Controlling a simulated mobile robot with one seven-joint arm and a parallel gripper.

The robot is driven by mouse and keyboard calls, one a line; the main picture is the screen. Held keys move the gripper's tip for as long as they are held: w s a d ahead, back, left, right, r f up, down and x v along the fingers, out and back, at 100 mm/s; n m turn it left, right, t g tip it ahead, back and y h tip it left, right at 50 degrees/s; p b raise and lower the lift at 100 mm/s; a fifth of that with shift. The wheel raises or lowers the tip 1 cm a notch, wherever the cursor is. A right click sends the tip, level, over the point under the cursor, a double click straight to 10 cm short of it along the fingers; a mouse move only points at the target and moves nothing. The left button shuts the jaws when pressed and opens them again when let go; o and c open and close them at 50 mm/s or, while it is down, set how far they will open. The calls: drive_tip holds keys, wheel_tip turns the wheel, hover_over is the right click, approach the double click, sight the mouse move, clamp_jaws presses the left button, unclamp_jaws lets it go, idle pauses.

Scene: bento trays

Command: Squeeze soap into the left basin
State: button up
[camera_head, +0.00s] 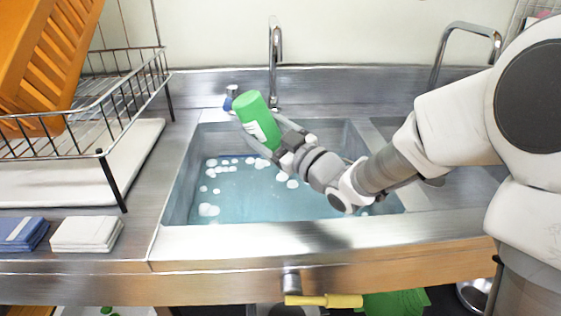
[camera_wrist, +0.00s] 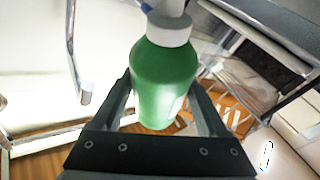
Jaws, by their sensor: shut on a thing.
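My gripper (camera_head: 278,145) is shut on a green bottle (camera_head: 262,125) with a pale label, held tilted above the left basin (camera_head: 180,190). The left basin holds bluish water (camera_head: 260,195) with several white foam patches.
A wire rack (camera_head: 100,152) is at left, with folded blue (camera_head: 22,232) and white (camera_head: 86,233) cloths in front.

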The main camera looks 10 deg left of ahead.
sight(268, 118)
clamp_jaws()
drive_tip(key=shift+r+p, duration=0.85)
drive_tip(key=shift+r, duration=0.75)
